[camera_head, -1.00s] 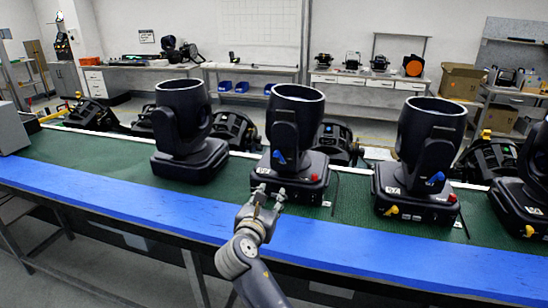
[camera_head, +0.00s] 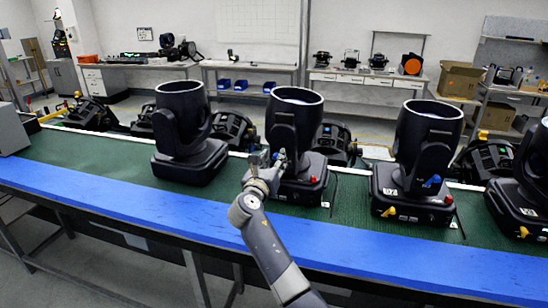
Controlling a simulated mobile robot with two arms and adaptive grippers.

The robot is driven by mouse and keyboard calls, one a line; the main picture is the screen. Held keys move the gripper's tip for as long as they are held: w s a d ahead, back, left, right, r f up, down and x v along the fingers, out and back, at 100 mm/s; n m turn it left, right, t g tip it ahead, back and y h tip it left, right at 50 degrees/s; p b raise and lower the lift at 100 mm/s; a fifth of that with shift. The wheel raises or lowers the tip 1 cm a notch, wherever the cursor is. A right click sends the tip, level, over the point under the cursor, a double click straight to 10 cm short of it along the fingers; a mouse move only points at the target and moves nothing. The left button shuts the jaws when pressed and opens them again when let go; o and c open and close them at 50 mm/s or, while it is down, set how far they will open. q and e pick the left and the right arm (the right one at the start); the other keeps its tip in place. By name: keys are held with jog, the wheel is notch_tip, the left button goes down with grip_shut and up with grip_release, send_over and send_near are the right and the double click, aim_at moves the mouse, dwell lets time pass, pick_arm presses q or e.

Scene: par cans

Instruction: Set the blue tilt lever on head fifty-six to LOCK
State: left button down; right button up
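Several black par can heads stand in a row on the green belt (camera_head: 95,160). My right gripper (camera_head: 272,157) is at the front left of the middle head (camera_head: 296,118), by the yoke's foot where its blue lever sits. The fingers are apart, with no object visibly held. They largely hide that lever, so I cannot tell contact or its setting. The head to the right (camera_head: 427,135) shows its blue lever (camera_head: 432,181), a yellow knob (camera_head: 388,212) and a red button (camera_head: 448,199). Its number label is too small to read surely. My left gripper is out of view.
Another head (camera_head: 183,115) stands left of the middle one, and one more (camera_head: 522,190) is cut off at the right edge. A blue strip (camera_head: 120,200) runs along the front. More lamps stand behind the belt. Green belt is free at the left.

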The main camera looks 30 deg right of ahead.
aim_at(288, 155)
jog(key=shift+w+d, duration=0.2)
grip_shut()
jog(key=shift+r+m, duration=0.1)
jog(key=shift+m, duration=0.2)
jog(key=shift+s+d+m+b, duration=0.35)
jog(key=shift+s+m, duration=0.05)
jog(key=shift+m, duration=1.5)
jog(key=shift+s+d+m+b, duration=0.35)
jog(key=shift+s+d+m, duration=0.1)
jog(key=shift+m, duration=1.45)
jog(key=shift+s+d+m+b, duration=0.3)
jog(key=shift+s+m+b, duration=0.1)
jog(key=shift+m, duration=1.5)
